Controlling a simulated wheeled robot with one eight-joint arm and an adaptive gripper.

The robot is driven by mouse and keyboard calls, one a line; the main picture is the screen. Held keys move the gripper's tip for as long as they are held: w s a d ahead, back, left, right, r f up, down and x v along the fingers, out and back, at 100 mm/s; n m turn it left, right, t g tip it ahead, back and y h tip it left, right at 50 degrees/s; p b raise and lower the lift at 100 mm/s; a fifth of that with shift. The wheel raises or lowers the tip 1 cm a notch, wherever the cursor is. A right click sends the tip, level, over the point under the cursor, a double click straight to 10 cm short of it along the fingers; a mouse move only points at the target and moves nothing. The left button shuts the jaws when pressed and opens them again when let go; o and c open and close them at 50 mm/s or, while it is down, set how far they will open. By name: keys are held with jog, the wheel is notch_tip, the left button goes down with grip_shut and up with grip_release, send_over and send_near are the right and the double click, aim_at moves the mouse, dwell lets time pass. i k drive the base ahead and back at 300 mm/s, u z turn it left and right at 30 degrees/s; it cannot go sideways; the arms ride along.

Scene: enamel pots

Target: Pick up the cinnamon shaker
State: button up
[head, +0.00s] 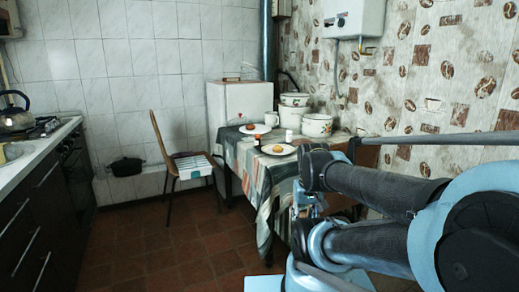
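Two small containers that could be the cinnamon shaker stand on the cloth-covered table (234,154) in the head view; no label is readable. One is dark (257,141), between the two plates. The other is white (289,136), behind the nearer plate. Both look upright. My arm fills the lower right, in front of the table's right end. A small, partly hidden part at its front end (308,200) may be my gripper; its fingers cannot be made out. It is apart from both containers, lower in the picture and to the right.
Plates with food (278,150) (254,129), a white mug (272,119) and enamel pots (317,126) (291,113) crowd the tabletop. A chair (186,166) stands at the table's left. The tiled floor (165,250) between counter (30,155) and table is clear.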

aim_at(258, 144)
jog(key=u, duration=0.25)
jog(key=i, duration=0.7)
jog(key=u, duration=0.45)
